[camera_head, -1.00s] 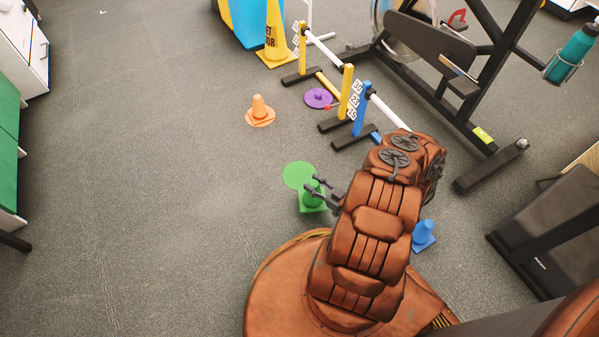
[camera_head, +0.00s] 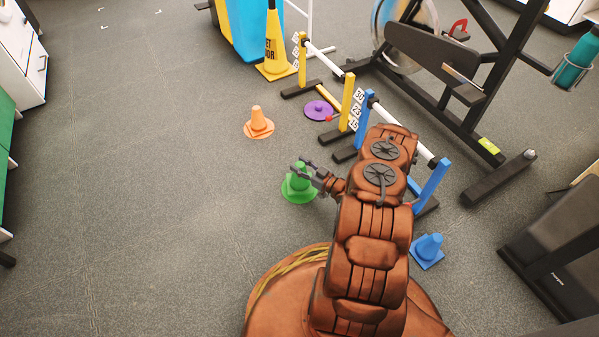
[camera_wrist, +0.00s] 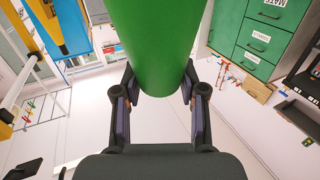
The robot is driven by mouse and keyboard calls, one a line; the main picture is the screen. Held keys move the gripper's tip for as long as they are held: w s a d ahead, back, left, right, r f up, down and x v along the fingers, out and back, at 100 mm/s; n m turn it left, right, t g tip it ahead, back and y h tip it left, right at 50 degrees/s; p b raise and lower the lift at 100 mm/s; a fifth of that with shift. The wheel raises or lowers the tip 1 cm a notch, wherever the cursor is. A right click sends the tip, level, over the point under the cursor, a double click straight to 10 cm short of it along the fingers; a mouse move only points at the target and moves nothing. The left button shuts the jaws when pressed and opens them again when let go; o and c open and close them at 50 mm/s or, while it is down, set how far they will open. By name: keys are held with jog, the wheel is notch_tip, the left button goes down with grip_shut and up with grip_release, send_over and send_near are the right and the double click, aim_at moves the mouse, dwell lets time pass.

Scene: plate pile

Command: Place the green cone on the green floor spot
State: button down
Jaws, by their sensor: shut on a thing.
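The green cone (camera_head: 301,183) is upright in the head view, in front of my arm's end. The green floor spot (camera_head: 289,194) shows around and under the cone's lower part. I cannot tell whether the cone's base touches it. My gripper (camera_head: 305,168) is shut on the upper part of the cone. In the wrist view the green cone (camera_wrist: 155,45) fills the upper middle, between the two fingers of my gripper (camera_wrist: 160,92). The cone's base is not clear there.
An orange cone (camera_head: 257,119) stands on an orange spot behind and left, with a purple disc (camera_head: 318,111) nearby. Blue-post hurdles (camera_head: 433,183) and a blue cone (camera_head: 429,245) are on the right. The floor at left (camera_head: 150,200) is clear.

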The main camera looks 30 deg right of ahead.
jog(key=f, duration=0.1)
jog(key=f+b, duration=0.2)
jog(key=shift+w+f, duration=0.3)
jog(key=shift+f, duration=0.1)
jog(key=shift+r, duration=0.1)
jog(key=c, duration=0.6)
grip_release()
jog(key=shift+c, duration=0.2)
